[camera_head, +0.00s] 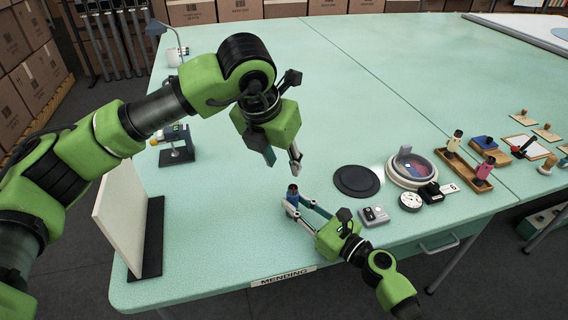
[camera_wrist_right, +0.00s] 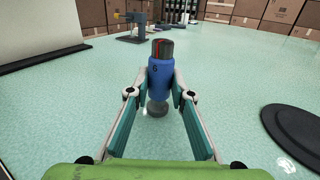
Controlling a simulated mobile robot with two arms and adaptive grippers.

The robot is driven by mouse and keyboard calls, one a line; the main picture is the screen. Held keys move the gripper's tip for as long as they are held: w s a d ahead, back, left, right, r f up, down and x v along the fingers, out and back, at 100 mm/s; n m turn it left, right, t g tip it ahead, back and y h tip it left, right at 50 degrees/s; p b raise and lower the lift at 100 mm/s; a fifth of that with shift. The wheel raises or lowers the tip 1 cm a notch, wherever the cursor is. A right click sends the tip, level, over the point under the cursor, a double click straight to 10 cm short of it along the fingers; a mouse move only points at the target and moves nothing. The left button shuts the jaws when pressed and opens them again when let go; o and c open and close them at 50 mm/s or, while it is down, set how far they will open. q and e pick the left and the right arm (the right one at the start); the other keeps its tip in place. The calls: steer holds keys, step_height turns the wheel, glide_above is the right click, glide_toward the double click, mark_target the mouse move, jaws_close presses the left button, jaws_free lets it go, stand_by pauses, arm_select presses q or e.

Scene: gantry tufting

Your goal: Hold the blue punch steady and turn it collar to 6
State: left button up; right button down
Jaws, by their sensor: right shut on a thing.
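The blue punch (camera_head: 292,196) is upright between the fingertips of my right gripper (camera_head: 298,208), near the front of the table. In the right wrist view the punch (camera_wrist_right: 160,82) has a blue body with a dark mark like a 6, a dark top with a red line, and a grey round foot. My right gripper (camera_wrist_right: 160,95) is shut on the blue body. Whether the foot touches the table is unclear. My left gripper (camera_head: 283,160) is open and empty, fingers pointing down, above and just behind the punch, apart from it.
A black round pad (camera_head: 357,181) lies right of the punch, with a grey two-button box (camera_head: 375,216) and a white dial (camera_head: 411,201) nearby. Wooden racks (camera_head: 463,168) hold other punches. A white upright board (camera_head: 120,220) stands at left. The table between is clear.

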steer(key=c, duration=1.7)
jaws_free()
